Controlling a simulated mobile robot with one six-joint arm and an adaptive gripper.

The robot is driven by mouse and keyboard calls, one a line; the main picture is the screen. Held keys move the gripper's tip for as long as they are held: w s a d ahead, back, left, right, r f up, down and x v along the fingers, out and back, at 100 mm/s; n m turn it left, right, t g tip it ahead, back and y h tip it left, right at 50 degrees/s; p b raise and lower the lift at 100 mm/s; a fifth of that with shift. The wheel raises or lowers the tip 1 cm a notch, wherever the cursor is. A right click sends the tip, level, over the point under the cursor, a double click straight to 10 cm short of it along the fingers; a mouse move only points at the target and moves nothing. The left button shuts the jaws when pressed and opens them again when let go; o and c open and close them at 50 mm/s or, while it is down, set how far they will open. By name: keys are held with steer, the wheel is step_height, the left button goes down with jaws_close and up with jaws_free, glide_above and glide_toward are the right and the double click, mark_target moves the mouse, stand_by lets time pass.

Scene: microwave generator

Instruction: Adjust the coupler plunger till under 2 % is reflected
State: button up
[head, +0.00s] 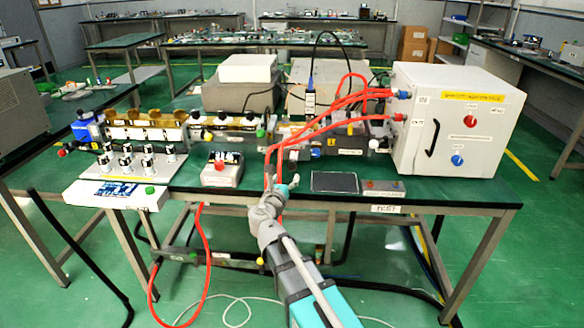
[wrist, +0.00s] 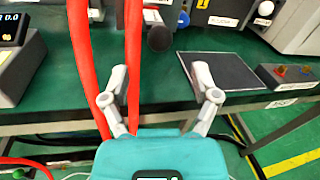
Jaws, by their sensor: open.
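My gripper (head: 280,186) is open and empty over the front edge of the green bench; in the wrist view its fingers (wrist: 160,80) stand wide apart. I cannot tell which knob is the coupler plunger. The waveguide line (head: 230,122) runs along the bench. A meter box with a lit screen (head: 222,168) stands in front of it; its full reading is not legible.
Red hoses (wrist: 132,60) hang close to my left finger and run up to the white cabinet (head: 455,125). A dark flat pad (head: 334,182) and a small button box (head: 384,186) lie at the front right. A white display panel (head: 118,193) sits at the left.

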mark_target(291, 169)
steer(key=shift+x, duration=3.55)
